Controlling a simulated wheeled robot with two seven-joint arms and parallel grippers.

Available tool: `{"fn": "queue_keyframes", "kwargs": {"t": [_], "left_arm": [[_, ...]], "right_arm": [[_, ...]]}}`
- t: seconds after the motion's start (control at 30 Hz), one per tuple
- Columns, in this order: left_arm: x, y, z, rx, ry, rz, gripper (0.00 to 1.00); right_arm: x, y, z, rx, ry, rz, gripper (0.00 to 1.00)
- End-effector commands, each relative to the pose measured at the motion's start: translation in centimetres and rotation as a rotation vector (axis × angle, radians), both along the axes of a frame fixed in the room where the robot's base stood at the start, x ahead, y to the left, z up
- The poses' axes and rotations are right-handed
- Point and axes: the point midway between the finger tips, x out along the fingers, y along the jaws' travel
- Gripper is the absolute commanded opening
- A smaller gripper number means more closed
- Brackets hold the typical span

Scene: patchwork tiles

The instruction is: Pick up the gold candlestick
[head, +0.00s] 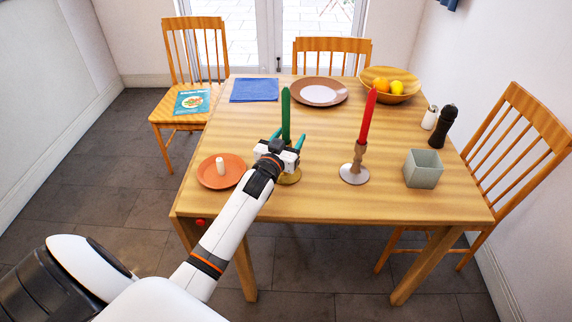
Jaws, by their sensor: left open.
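The gold candlestick (290,178) stands on the wooden table near its front left, with a green candle (285,112) upright in it. Its stem is mostly hidden behind my left gripper; part of its gold base shows below. My left gripper (288,140) is open at the candlestick, with one green fingertip on each side of the candle in the picture. I cannot tell whether the fingers touch it. My right gripper is not in view.
A red candle (367,116) in a brown and grey candlestick (354,171) stands to the right. An orange saucer (233,170) with a small white object (220,166) lies left. A grey square pot (423,169), pepper mill (443,126), fruit bowl (405,88) and brown plate (341,98) are also on the table (330,205).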

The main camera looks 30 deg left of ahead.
Motion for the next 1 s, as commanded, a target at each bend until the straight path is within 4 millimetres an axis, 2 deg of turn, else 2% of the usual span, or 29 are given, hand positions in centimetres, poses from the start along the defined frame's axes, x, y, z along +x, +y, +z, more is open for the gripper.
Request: {"fn": "queue_keyframes", "kwargs": {"t": [0.1, 0.43, 0.8, 0.87, 1.0], "left_arm": [[0.0, 0.0, 0.0, 0.001, 0.0, 0.0, 0.55], [-0.1, 0.0, 0.0, 0.001, 0.0, 0.0, 0.01], [0.0, 0.0, 0.4, 0.002, -0.004, 0.0, 0.0], [0.0, 0.0, 1.0, 0.003, -0.006, 0.0, 0.0], [0.0, 0.0, 3.4, 0.006, -0.008, -0.002, 0.0]], "right_arm": [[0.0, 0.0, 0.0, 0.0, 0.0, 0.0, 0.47], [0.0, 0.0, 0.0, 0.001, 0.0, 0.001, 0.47], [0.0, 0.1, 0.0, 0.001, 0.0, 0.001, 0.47], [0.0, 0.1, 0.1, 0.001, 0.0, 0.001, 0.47], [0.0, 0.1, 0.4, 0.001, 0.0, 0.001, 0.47]]}}
